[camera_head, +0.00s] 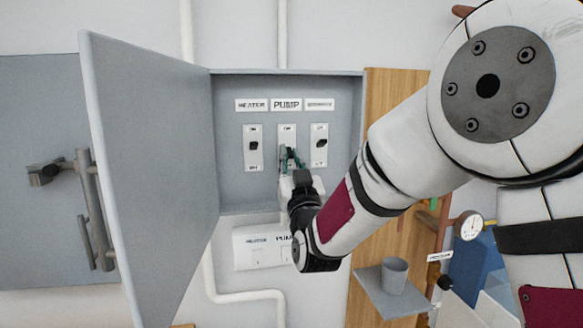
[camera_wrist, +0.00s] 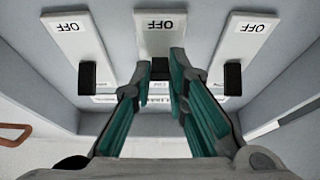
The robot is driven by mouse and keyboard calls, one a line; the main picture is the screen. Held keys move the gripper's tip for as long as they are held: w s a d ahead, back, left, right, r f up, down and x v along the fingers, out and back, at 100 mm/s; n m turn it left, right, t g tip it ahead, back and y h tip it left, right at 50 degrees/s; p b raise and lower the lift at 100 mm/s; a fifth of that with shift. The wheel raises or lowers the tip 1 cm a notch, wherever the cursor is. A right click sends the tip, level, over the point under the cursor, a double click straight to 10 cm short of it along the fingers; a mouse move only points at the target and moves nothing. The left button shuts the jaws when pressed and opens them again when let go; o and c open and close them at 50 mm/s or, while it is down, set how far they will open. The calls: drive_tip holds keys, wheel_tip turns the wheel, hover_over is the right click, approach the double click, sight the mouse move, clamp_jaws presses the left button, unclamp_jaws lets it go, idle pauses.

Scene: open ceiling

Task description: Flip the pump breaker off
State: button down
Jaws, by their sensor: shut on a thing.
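The pump breaker plate (camera_head: 287,133) is the middle of three white plates in the open grey panel box, under the PUMP label (camera_head: 286,105). My gripper (camera_head: 290,157) reaches up to it from below. In the wrist view, the teal fingers of my gripper (camera_wrist: 162,75) are shut on the small black pump switch (camera_wrist: 160,67), on the middle plate (camera_wrist: 162,33) marked OFF. In the head view my fingers mostly hide this switch, so its exact position is hard to tell.
The heater switch (camera_head: 253,146) stands to the left and another black switch (camera_head: 320,143) to the right, both close by. The box door (camera_head: 150,170) is swung open at left. A small shelf (camera_head: 380,297) holds a grey cup (camera_head: 394,274) at lower right.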

drive_tip(key=shift+f+t+b, duration=0.2)
drive_tip(key=shift+t+b, duration=0.1)
drive_tip(key=shift+b, duration=0.4)
drive_tip(key=c, duration=1.6)
unclamp_jaws()
drive_tip(key=shift+o, duration=0.2)
drive_tip(key=v, duration=1.2)
drive_tip(key=shift+w, duration=0.1)
